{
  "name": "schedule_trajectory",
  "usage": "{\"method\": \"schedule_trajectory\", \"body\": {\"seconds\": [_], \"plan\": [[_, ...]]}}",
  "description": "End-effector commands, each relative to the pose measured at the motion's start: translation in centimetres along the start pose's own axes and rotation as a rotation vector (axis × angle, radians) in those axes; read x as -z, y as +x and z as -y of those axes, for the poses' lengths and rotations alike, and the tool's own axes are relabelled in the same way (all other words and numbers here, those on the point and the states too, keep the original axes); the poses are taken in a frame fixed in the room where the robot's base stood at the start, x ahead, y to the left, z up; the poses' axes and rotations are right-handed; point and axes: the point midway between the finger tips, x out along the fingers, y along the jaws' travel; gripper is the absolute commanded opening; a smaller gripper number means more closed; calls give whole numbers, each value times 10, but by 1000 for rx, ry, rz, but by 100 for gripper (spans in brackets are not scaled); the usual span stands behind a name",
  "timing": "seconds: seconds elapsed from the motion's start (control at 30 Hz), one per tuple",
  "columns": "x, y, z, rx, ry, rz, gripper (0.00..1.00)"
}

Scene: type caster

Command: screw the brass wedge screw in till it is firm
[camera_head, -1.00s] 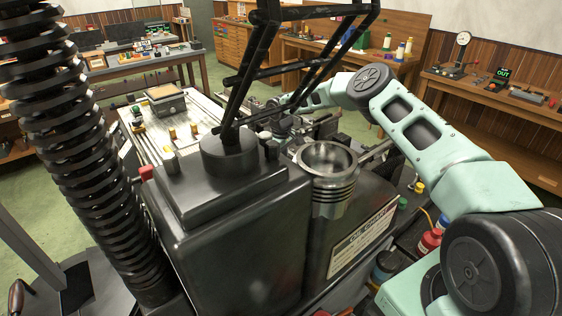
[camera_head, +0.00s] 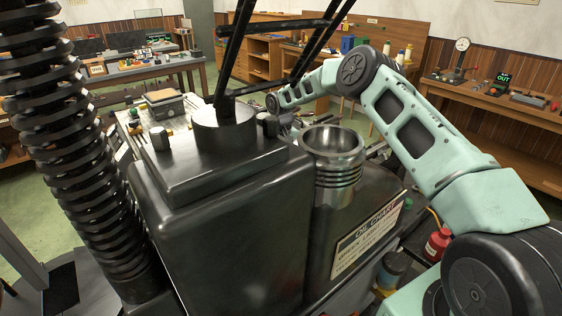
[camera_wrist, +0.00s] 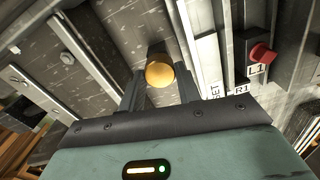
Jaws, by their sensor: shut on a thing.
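A red knob (camera_wrist: 262,54) by an "L1" label sits right of the fingers in the wrist view. Metal rails and bolted plates lie around. In the head view a metal pot (camera_head: 333,145) and a black frame (camera_head: 290,60) stand near my arm. Benches line the walls.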

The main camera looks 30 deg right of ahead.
Motion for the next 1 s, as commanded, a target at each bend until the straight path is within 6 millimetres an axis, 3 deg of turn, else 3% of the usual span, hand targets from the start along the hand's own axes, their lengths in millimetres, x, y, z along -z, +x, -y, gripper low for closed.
{"method": "schedule_trajectory", "body": {"seconds": [0.37,0.4,0.47,0.77,1.0], "plan": [[1,-2,-1,-1,5,-3,11],[1,-2,-1,-1,4,-3,44],[1,-2,-1,-1,4,-3,55],[0,-2,0,-1,3,-2,55],[1,-31,0,-3,3,-5,55]]}}
